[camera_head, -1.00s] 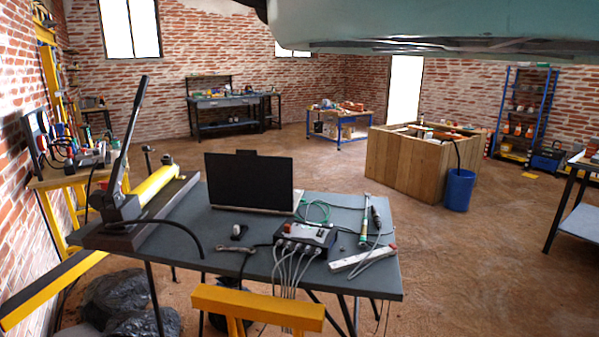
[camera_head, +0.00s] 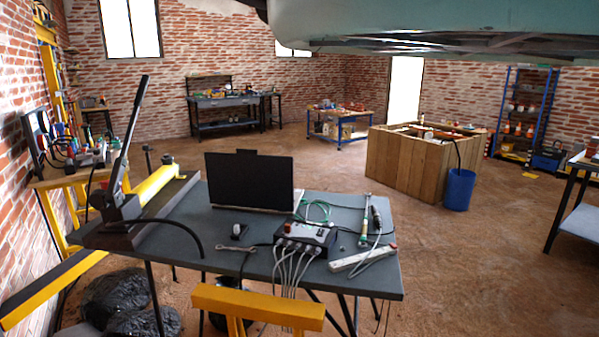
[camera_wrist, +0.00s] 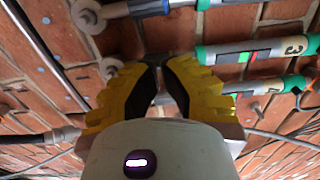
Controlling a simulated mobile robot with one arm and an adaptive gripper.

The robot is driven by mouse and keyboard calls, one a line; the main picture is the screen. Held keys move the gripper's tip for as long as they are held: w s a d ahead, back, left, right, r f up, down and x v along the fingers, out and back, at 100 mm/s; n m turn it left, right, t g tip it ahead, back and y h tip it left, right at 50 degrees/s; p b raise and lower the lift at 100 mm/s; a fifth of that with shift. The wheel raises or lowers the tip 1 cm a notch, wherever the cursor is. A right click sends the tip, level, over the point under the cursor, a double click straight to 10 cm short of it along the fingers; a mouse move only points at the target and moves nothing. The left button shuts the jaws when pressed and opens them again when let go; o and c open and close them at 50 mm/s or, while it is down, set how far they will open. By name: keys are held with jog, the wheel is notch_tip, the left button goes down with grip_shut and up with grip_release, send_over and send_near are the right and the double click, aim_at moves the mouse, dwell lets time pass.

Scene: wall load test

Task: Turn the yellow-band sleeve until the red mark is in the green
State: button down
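My gripper (camera_wrist: 159,68) shows in the wrist view, with yellow fingers and dark inner pads. Its tips are close together with a narrow gap, in front of several rods along a brick wall. Whether they clasp a rod is unclear. Right of the fingers, the middle rod carries a pale sleeve marked 3 (camera_wrist: 280,50) with teal ends. A small red mark (camera_wrist: 254,56) sits beside a green patch (camera_wrist: 244,57) on it. A lower teal-ended sleeve (camera_wrist: 285,84) is partly hidden by my right finger. I cannot pick out a yellow band on any sleeve. The head view shows none of these rods.
In the wrist view, an upper rod (camera_wrist: 240,3) and round wall fittings (camera_wrist: 88,15) are close to the fingers. Cables run at lower right. In the head view, a grey table (camera_head: 345,210) holds a laptop (camera_head: 248,181), control box (camera_head: 306,236) and yellow-barrelled pump (camera_head: 155,184).

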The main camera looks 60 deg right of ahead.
jog(key=shift+w+d, duration=0.2)
jog(key=shift+w, duration=0.1)
jog(key=shift+w+a+b, duration=0.15)
jog(key=shift+a+b, duration=0.2)
jog(key=shift+a, duration=0.15)
dwell(0.4)
jog(key=shift+s+a, duration=0.35)
jog(key=shift+s, duration=0.4)
dwell(0.5)
jog(key=shift+s+d, duration=0.1)
jog(key=shift+d, duration=0.45)
jog(key=v, duration=0.7)
dwell(0.5)
